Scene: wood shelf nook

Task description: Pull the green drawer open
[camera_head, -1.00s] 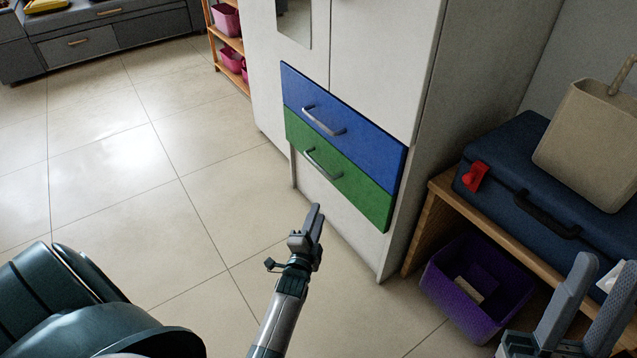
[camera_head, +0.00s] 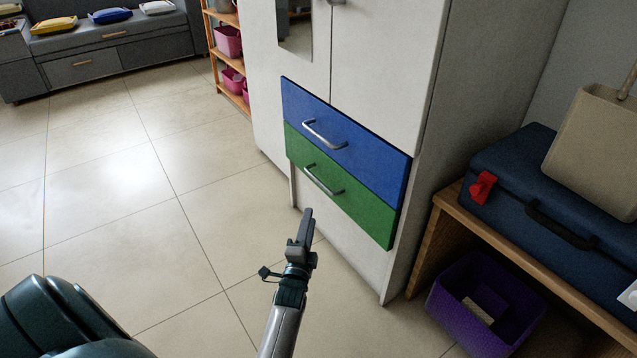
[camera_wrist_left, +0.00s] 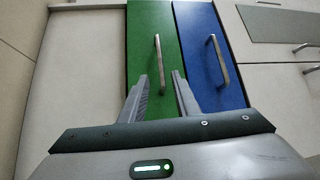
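The green drawer (camera_head: 340,185) is the lower of two coloured drawers in a white cabinet. It looks shut and has a metal bar handle (camera_head: 322,181). My left gripper (camera_head: 304,222) is in front of and below that handle, apart from it. In the left wrist view my left gripper (camera_wrist_left: 160,85) has its fingers spread apart, with the green drawer (camera_wrist_left: 150,25) ahead. The green drawer's handle (camera_wrist_left: 158,60) shows between the fingers and beyond them. My right gripper does not show in the head view now.
A blue drawer (camera_head: 345,145) with its own handle (camera_head: 322,134) is directly above the green one. To the right, a wooden bench (camera_head: 440,222) bears a dark blue case (camera_head: 540,195), with a purple bin (camera_head: 455,310) beneath. The tiled floor (camera_head: 150,210) to the left is clear.

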